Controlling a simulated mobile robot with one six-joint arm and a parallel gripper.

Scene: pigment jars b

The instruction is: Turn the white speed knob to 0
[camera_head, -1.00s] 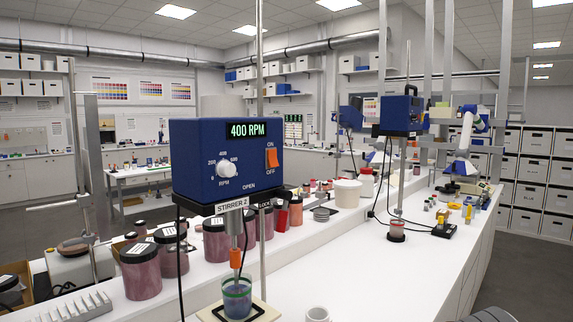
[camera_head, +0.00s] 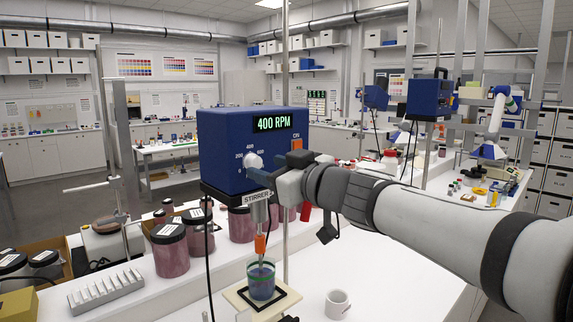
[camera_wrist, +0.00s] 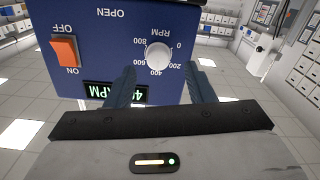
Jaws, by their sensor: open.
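The white speed knob (camera_head: 253,160) is on the front of the blue stirrer box (camera_head: 222,150), with a printed RPM scale around it. The box display (camera_head: 275,123) reads 400 RPM. In the wrist view, which is upside down, the knob (camera_wrist: 158,55) lies between and beyond the two blue-grey fingertips. My gripper (camera_wrist: 162,70) is open and empty, with a gap on each side of the knob. In the head view my gripper (camera_head: 266,178) is in front of the panel, just below the knob, and my arm comes in from the right.
An orange on/off switch (camera_wrist: 65,51) is beside the knob on the panel. A glass beaker of dark liquid (camera_head: 261,279) stands below the stirrer. A white mug (camera_head: 337,304) is to its right. Several dark-lidded jars (camera_head: 170,247) stand at left.

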